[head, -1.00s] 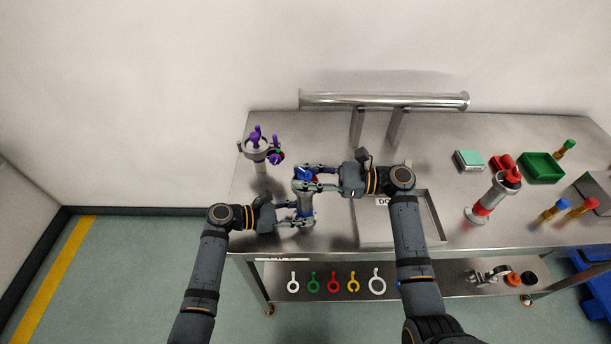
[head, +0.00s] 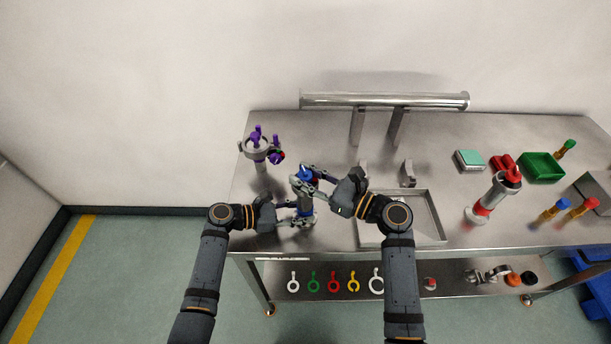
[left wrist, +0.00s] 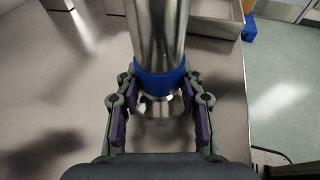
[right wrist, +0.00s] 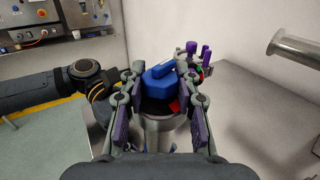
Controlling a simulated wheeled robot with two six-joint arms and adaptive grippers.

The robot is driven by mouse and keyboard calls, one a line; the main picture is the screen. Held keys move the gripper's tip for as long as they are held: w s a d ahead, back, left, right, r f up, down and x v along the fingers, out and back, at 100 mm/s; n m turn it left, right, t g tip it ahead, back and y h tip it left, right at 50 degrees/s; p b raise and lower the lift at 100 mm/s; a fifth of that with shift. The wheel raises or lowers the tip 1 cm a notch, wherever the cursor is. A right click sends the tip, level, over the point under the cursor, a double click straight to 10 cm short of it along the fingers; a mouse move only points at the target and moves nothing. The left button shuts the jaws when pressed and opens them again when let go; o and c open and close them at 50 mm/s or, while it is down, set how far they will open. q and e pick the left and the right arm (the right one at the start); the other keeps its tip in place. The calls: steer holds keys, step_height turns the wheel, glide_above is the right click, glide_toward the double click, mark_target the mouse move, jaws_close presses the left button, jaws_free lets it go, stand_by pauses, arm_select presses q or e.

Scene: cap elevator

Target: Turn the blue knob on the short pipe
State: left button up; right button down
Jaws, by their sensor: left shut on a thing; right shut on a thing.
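The short pipe (head: 306,208) is a metal upright at the table's left front. It also shows in the left wrist view with a blue band (left wrist: 158,82) low on it. The blue knob (head: 305,173) sits on its top; in the right wrist view the knob (right wrist: 160,82) has a raised blue handle and a small red patch beside it. My left gripper (head: 302,216) is shut on the pipe low down, near the band. My right gripper (head: 309,180) is shut on the blue knob from the right and front. The fingers partly hide the knob and pipe in the head view.
A taller stand with purple knobs (head: 258,147) is behind to the left. A metal tray (head: 437,220) lies to the right, under my right arm. A red-knobbed pipe (head: 490,197) and a green bin (head: 541,167) are farther right. A long horizontal pipe (head: 385,101) runs at the back.

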steer(key=c, duration=0.9)
jaws_free()
steer(key=shift+c, duration=0.2)
steer(key=v, duration=1.2)
steer(key=shift+w+d, duration=0.1)
steer(key=shift+w, duration=0.05)
